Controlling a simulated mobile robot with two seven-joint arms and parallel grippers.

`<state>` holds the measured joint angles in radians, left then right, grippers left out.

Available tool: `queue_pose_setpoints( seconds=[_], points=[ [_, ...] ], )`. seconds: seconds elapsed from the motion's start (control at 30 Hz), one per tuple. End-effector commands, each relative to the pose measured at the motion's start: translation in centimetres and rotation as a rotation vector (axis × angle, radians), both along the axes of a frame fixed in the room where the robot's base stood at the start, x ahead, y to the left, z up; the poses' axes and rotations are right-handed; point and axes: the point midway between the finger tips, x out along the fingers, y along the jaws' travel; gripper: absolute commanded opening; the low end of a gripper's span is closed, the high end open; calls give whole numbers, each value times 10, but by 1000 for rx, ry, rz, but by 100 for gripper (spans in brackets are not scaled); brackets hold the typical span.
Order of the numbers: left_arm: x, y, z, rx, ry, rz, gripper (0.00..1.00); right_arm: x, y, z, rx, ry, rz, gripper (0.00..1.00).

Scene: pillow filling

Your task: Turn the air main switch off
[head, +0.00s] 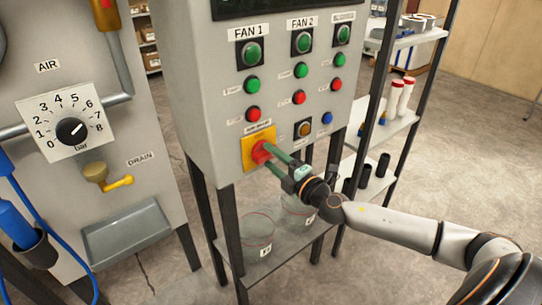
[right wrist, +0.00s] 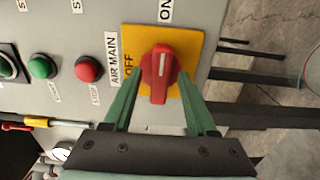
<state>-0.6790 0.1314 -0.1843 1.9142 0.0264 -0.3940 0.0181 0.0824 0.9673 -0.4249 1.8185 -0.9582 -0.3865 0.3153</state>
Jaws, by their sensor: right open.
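The air main switch is a red rotary knob (head: 259,153) on a yellow plate (head: 247,153), low on the grey control box. In the right wrist view the knob (right wrist: 158,72) carries a white mark lying along the line toward the ON label (right wrist: 165,9). The OFF label (right wrist: 129,66) is at the plate's left side there. My right gripper (head: 271,159) is open, its green fingers on either side of the knob. In the right wrist view a gap shows between the knob and each finger; contact cannot be told. My left gripper is not in view.
Green and red fan buttons (head: 252,84) sit above the switch. A pressure dial panel (head: 64,119) and drain valve (head: 107,177) are at left. A shelf rack (head: 398,126) with bottles stands behind at right.

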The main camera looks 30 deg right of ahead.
Motion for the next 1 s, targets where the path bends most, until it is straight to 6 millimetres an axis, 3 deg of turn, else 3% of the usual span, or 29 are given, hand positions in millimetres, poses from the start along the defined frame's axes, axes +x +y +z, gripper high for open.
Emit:
queue_pose_setpoints(
  seconds=[0.4,0.9,1.0],
  points=[
    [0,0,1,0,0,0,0,5,1,0,0,1,1,57],
    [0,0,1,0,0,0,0,5,1,0,0,1,2,2],
    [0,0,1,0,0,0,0,5,1,0,0,1,2,0]
  ],
)
